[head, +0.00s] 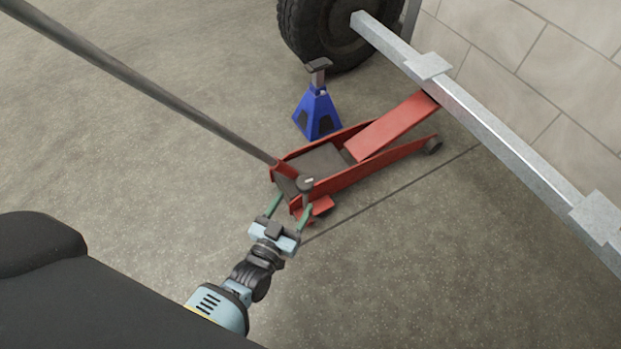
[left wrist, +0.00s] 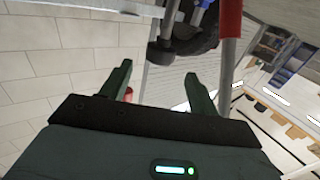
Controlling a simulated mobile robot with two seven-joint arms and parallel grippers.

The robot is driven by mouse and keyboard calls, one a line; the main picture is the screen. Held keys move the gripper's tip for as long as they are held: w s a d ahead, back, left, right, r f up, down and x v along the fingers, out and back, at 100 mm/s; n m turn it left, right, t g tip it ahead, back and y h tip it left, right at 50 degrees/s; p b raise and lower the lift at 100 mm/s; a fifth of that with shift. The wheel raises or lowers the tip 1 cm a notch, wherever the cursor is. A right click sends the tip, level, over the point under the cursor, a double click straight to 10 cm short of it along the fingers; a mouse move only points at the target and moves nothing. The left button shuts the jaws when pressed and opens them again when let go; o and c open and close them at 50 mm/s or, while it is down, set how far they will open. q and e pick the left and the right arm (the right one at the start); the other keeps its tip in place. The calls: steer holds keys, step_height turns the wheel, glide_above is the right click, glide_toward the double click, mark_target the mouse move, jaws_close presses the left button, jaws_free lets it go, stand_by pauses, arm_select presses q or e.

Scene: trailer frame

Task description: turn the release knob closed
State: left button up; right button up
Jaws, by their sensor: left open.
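The release knob (head: 306,184) is a small dark round cap with a pale mark on top, on a short stem at the near end of the red floor jack (head: 365,180). My left gripper (head: 290,208) is open with green fingers, just in front of the knob and apparently not closed around it. In the left wrist view the open fingers (left wrist: 158,82) have an empty gap. A dark rounded shape lies beyond that gap; I cannot tell whether it is the knob. My right gripper is not in view.
The jack's long handle (head: 150,85) slants up to the left. A blue jack stand (head: 317,110) stands behind the jack, near a tyre (head: 315,35). A grey trailer beam (head: 500,135) crosses above the jack's right end. The floor at left and front is clear.

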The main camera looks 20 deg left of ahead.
mark_target(301, 190)
arm_select(q)
steer(key=shift+r, duration=0.1)
steer(key=shift+w, duration=0.45)
steer(key=w+b, duration=0.1)
steer(key=w, duration=0.1)
steer(key=w+b, duration=0.1)
steer(key=w, duration=0.2)
steer(key=shift+w+d+b, duration=0.2)
steer(key=shift+w+b, duration=0.1)
steer(key=shift+b, duration=0.05)
steer(key=shift+w, duration=0.55)
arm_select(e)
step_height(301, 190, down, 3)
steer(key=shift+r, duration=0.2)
arm_select(q)
steer(key=c, duration=0.9)
steer(key=shift+c, duration=0.3)
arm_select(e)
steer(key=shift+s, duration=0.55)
